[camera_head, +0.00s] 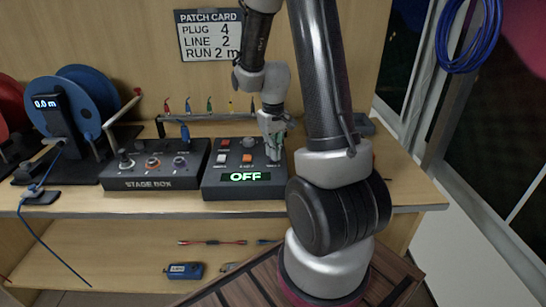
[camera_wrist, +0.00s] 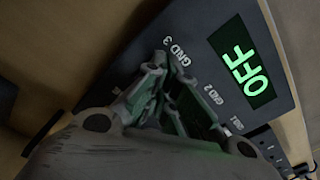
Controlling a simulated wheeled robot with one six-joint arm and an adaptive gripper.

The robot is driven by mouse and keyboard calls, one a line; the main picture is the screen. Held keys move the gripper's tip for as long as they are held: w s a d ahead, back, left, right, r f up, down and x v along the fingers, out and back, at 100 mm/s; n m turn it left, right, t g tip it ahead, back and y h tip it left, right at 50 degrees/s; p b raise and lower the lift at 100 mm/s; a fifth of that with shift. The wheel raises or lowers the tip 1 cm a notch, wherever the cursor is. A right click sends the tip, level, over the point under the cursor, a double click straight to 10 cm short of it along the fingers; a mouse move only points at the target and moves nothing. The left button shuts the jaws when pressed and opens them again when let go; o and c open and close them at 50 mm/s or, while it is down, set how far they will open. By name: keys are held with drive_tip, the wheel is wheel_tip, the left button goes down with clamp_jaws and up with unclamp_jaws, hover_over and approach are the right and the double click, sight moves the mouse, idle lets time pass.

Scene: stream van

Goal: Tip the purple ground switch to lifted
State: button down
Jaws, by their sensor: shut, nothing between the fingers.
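A dark control box (camera_head: 213,186) with a green display reading OFF (camera_head: 244,177) stands on the bench. In the wrist view its display (camera_wrist: 245,62) and labels GND 3, GND 2 and a smaller one show on the box face (camera_wrist: 205,45). My gripper (camera_head: 274,145) is shut and empty, pointing down at the right part of the box. In the wrist view its fingers (camera_wrist: 168,75) are beside the GND 3 label; contact cannot be told. No purple switch is visible in either view; the gripper covers that part of the box.
A stage box (camera_head: 150,183) with several knobs stands left of the control box. A blue cable reel (camera_head: 88,100) is further left. A rack (camera_head: 205,118) with coloured plugs is behind. The lower shelf holds a blue meter (camera_head: 184,270) and a cable (camera_head: 212,242).

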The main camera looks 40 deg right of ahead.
drive_tip(key=shift+f, duration=0.4)
drive_tip(key=shift+r, duration=3.5)
drive_tip(key=shift+s, duration=0.1)
drive_tip(key=s+a+r+t, duration=0.2)
drive_tip(key=s+a+r, duration=0.2)
drive_tip(key=s+r, duration=0.4)
drive_tip(key=s+a+r+t, duration=0.2)
drive_tip(key=s+a+r, duration=0.2)
drive_tip(key=s+r, duration=0.3)
drive_tip(key=shift+s+a+r+n, duration=0.2)
drive_tip(key=shift+s+r+n, duration=0.2)
drive_tip(key=shift+s, duration=0.8)
